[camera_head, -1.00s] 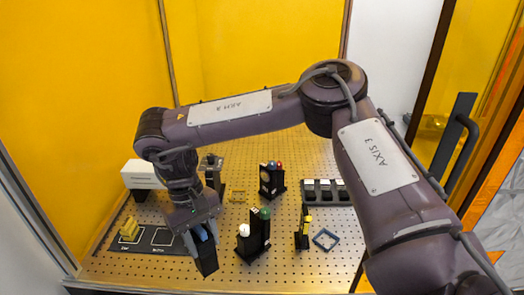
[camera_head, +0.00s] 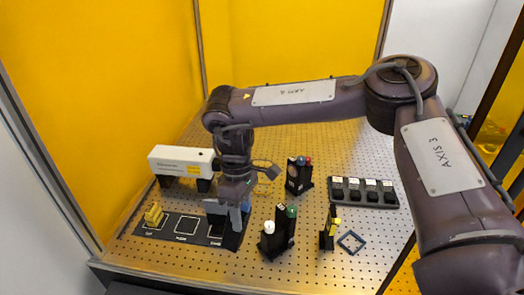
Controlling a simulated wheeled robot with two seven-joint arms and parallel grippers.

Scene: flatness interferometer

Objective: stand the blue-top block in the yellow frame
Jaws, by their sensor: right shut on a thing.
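My right gripper (camera_head: 234,212) is shut on the blue-top block (camera_head: 234,238), a dark upright block with blue showing beside the fingers. It hangs over or near the right end of a black mat; I cannot tell whether its base touches anything. The fingers cover much of the block. The yellow frame (camera_head: 263,188), a small thin square outline, lies on the perforated board to the right of and beyond the gripper, partly hidden by the wrist. My left gripper is not in view.
The black mat (camera_head: 171,236) has white-outlined squares, with a yellow stepped piece (camera_head: 153,215) at its left. A white box (camera_head: 180,160) stands behind. Dark stands with coloured knobs (camera_head: 287,226) (camera_head: 299,176), a dark square frame (camera_head: 351,242) and a black rack (camera_head: 364,192) are to the right.

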